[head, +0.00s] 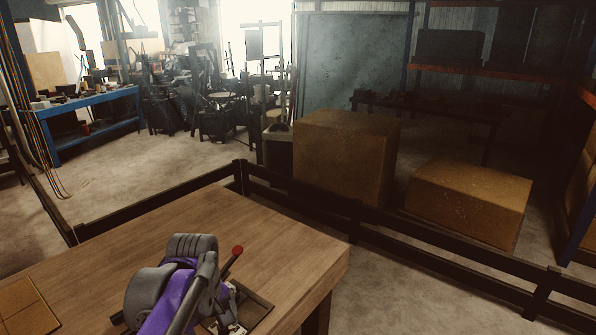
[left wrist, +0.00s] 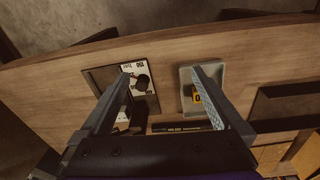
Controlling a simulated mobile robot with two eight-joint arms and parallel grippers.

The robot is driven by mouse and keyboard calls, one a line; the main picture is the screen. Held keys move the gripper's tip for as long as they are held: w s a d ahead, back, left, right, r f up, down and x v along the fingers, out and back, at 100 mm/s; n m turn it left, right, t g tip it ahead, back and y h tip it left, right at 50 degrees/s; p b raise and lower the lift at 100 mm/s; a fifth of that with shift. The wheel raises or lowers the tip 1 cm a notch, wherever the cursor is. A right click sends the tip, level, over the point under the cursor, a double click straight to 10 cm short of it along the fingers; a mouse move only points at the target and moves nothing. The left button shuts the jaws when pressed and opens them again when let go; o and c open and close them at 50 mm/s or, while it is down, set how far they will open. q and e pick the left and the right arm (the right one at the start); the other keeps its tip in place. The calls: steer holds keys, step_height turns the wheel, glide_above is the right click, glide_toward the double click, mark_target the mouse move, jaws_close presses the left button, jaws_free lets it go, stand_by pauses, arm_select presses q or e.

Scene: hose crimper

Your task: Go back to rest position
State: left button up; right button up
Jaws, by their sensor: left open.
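My left gripper (left wrist: 162,80) is open in the left wrist view, its two fingers spread above the wooden table (left wrist: 255,45) with nothing between the tips. Below the left finger is a dark tray (left wrist: 90,75) with a white printed piece and a round black part. A lever with a red knob (head: 237,250) shows beside the arm. My right gripper is in neither view.
A grey bin (left wrist: 186,75) with a yellow item lies by the right finger. A brown board (head: 28,308) lies at the table's left. Beyond the table are a dark rail (head: 420,255) and two large boxes (head: 345,160).

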arm_select(q)
steer(key=s+f+m+t, duration=0.5)
steer(key=s+f+m, duration=0.4)
steer(key=s, duration=0.4)
steer(key=shift+a+f+m, duration=0.3)
steer(key=shift+f, duration=0.05)
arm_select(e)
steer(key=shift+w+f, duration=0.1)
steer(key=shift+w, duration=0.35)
